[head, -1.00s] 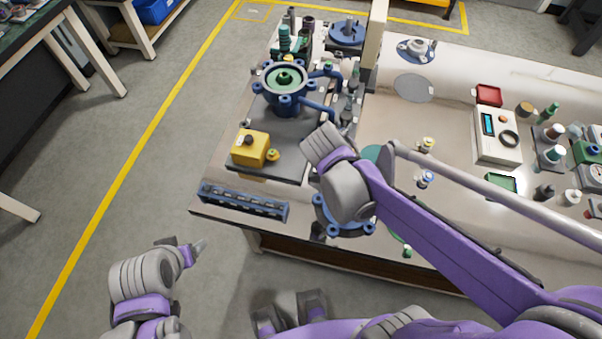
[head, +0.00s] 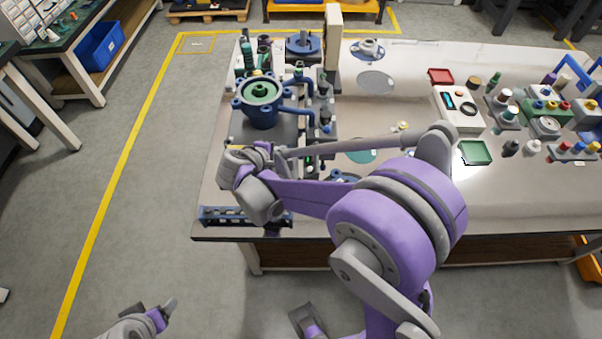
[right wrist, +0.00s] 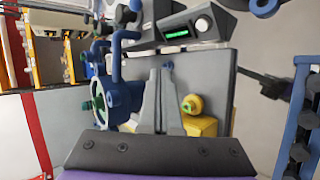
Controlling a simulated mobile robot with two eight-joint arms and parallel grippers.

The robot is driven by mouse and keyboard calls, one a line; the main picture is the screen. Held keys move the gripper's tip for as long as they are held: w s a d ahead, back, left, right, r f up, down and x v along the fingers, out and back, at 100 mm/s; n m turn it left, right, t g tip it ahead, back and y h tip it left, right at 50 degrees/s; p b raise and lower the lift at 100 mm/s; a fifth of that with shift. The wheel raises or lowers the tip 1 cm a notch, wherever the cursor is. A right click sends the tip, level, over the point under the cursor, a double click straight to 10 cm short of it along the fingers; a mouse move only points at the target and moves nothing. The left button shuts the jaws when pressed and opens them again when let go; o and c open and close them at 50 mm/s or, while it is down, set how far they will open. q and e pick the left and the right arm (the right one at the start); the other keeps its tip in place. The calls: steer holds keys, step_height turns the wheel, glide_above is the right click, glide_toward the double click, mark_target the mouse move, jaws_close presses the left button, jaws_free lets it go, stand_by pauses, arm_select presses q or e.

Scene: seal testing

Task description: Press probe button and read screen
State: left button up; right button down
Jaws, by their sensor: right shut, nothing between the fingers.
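In the right wrist view a yellow block (right wrist: 204,127) with a round yellow knob (right wrist: 192,104) sits just right of my right gripper (right wrist: 161,72), partly hidden by the gripper body. The gripper's grey fingers are together with nothing between them, and they look apart from the block. A dark box with a lit green screen (right wrist: 177,35) stands beyond the fingers; its text is too small to read. In the head view my right wrist covers the yellow block and the fingertips. My left gripper (head: 151,312) is low at the left, off the table; its jaw gap is unclear.
A blue flanged housing (head: 262,115) with a green centre stands behind my right wrist. A blue rack (head: 222,216) lies along the front left table edge. A cream meter (head: 460,124), trays and several small parts fill the right side.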

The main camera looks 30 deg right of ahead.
steer(key=shift+w+a, duration=0.1)
stand_by(0.3)
steer(key=shift+f, duration=0.2)
steer(key=s+d+f+b, duration=0.1)
steer(key=d+f+b, duration=0.1)
steer(key=d+f, duration=0.1)
steer(key=s+d+f+b, duration=0.1)
steer(key=f+b, duration=0.1)
steer(key=shift+s+d+f, duration=0.15)
steer(key=shift+s, duration=0.15)
steer(key=shift+s+d+f+b, duration=0.3)
steer(key=shift+d+f, duration=0.1)
steer(key=shift+f, duration=0.1)
stand_by(1.5)
steer(key=shift+s+d+f+b, duration=0.1)
steer(key=shift+d+f+b, duration=0.15)
steer(key=shift+f+b, duration=0.05)
